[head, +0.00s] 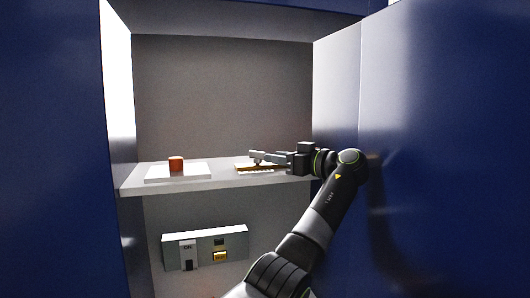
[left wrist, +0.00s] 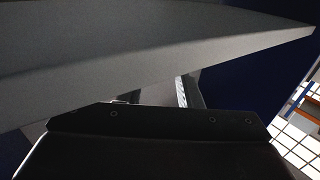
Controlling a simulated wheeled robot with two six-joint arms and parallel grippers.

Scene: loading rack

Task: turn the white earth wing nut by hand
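My left gripper (head: 257,158) reaches in from the right over the shelf, its fingers pointing left. It is just above a flat brown-and-white piece (head: 243,167) on the shelf, and I cannot tell whether they touch. In the left wrist view two finger parts (left wrist: 153,97) show apart behind the dark gripper body, with nothing visible between them. I cannot make out the white earth wing nut; a small pale shape at the fingertips is too small to tell from the fingers. My right gripper is not in view.
The pale shelf (head: 222,182) spans the blue cabinet (head: 430,110). Below is a grey box (head: 206,242) marked ON, with a yellow label.

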